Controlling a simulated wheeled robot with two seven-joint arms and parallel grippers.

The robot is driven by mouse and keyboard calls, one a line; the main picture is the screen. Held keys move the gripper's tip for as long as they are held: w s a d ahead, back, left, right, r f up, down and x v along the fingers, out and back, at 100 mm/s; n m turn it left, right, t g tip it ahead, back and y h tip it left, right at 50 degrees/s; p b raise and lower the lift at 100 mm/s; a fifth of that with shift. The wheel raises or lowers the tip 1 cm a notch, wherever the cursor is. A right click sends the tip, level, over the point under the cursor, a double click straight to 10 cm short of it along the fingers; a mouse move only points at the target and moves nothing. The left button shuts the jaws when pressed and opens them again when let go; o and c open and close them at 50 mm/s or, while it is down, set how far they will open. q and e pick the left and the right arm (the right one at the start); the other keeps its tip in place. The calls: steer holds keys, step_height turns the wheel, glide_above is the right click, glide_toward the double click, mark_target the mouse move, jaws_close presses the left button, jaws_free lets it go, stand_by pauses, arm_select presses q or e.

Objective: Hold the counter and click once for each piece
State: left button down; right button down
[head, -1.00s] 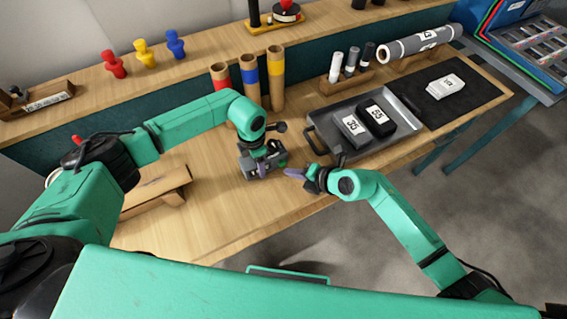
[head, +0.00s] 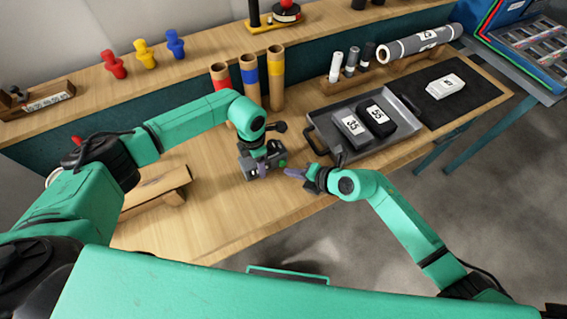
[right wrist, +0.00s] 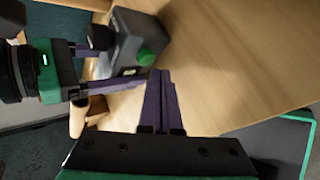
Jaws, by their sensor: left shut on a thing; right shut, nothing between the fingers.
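The counter (head: 247,165) is a small dark grey box with a round green button, which shows large in the right wrist view (right wrist: 147,58). My left gripper (head: 263,168) is shut on the counter and holds it over the front part of the bench. My right gripper (head: 290,172) is shut and empty, with its purple fingers (right wrist: 160,100) together just beside the button. I cannot tell whether the fingertips touch it. A grey piece (head: 350,127) and a black piece (head: 377,117) lie in the metal tray (head: 405,120). A white piece (head: 446,86) lies on the black mat (head: 480,88).
Three cardboard tubes (head: 249,85) stand behind my left gripper. A wooden stand (head: 160,185) is at the bench's left. A rack holds small cylinders (head: 351,62), and a grey roll (head: 420,42) lies at the back. Bare bench (head: 215,210) is left of the counter.

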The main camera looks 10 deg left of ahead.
steer(key=shift+w+a, duration=0.25)
steer(key=shift+w, duration=0.05)
steer(key=shift+w+a, duration=0.3)
steer(key=shift+w, duration=0.15)
stand_by(1.1)
steer(key=shift+s+d, duration=0.6)
steer(key=shift+s, duration=0.15)
steer(key=shift+s+d, duration=0.75)
steer(key=shift+s, duration=0.3)
steer(key=shift+s+d, duration=0.75)
steer(key=shift+s, duration=0.25)
